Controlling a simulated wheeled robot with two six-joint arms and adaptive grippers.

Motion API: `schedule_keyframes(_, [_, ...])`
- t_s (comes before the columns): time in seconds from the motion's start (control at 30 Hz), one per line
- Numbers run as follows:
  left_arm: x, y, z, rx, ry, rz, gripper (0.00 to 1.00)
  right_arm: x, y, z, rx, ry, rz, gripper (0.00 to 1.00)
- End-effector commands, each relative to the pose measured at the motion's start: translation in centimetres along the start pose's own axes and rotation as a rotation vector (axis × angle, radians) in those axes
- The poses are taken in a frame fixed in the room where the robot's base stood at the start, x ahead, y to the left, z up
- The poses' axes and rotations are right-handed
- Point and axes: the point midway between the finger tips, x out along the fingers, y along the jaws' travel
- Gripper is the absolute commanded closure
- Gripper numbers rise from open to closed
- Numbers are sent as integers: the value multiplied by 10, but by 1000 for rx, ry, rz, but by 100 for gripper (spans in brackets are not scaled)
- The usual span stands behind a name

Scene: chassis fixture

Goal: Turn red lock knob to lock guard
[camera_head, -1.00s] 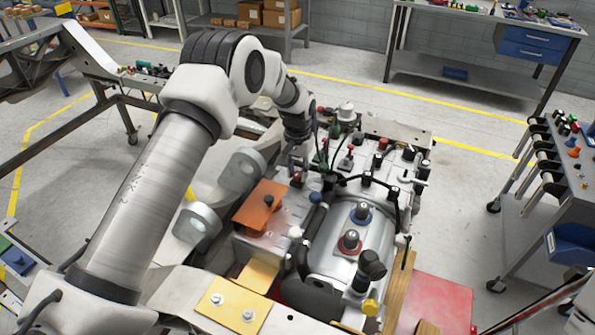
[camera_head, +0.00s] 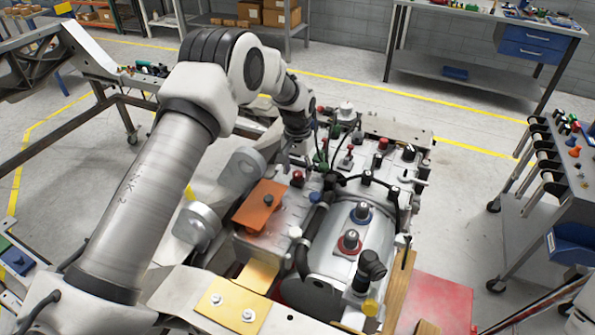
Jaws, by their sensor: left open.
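The chassis fixture (camera_head: 330,220) carries several knobs and fittings. A small red knob (camera_head: 297,178) stands beside the orange plate (camera_head: 261,212). Another red-topped knob (camera_head: 383,143) stands farther back, and a red ring (camera_head: 349,243) surrounds a metal post on the silver housing. I cannot tell which red piece is the lock knob or which part is the guard. My left gripper (camera_head: 287,162) is open and points down over the left side of the fixture, just above and left of the small red knob. Its fingertips are small and partly hidden. My right gripper is not in view.
Black hoses (camera_head: 345,181) and upright fittings crowd the fixture close to the left gripper. A red plate (camera_head: 445,300) lies at the front right. A tool cart (camera_head: 530,225) stands to the right, with clear floor between it and the fixture.

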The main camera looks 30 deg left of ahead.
Motion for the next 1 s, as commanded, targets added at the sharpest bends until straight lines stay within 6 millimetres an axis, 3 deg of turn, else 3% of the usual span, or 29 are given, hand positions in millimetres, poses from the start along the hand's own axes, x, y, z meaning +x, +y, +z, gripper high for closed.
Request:
schedule_keyframes(0.3, [-74, 0, -1, 0, 2, 0, 45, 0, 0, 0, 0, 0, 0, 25])
schedule_keyframes(0.47, [-104, 0, -1, 0, 0, 0, 45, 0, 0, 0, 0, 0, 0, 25])
schedule_keyframes(0.6, [-112, 0, 0, 0, -3, 0, 45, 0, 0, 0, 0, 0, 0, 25])
schedule_keyframes(1.0, [-112, 0, 0, 0, -3, 0, 45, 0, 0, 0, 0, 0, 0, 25])
